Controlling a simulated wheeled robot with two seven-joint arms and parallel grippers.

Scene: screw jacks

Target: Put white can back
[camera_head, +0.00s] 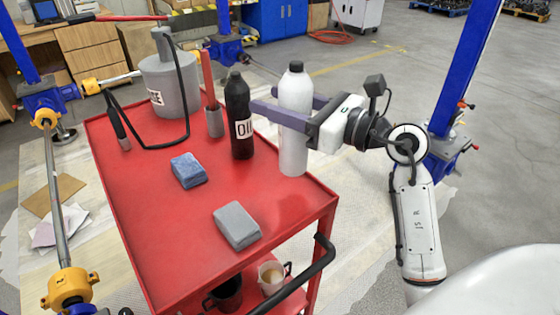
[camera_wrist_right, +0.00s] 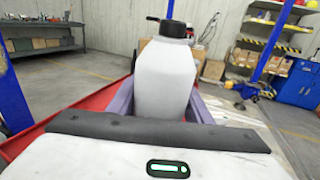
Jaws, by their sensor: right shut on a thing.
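The white can (camera_head: 294,125) is a tall bottle with a black cap, upright at the right edge of the red cart top (camera_head: 165,235). My right gripper (camera_head: 268,108) comes in from the right, with its purple fingers around the can's upper body. It is shut on the can. In the right wrist view, the white can (camera_wrist_right: 165,80) stands between the two fingers (camera_wrist_right: 160,105), its lower part hidden by my gripper body. The can's base appears to be at the cart surface; I cannot tell whether it touches. My left gripper is not in view.
A black oil bottle (camera_head: 239,120) stands just left of the can. A grey pump can (camera_head: 172,85) with a hose and a red-handled brush (camera_head: 212,105) are farther back. A blue sponge (camera_head: 188,170) and a grey sponge (camera_head: 236,225) lie on the cart, with bare red surface around them.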

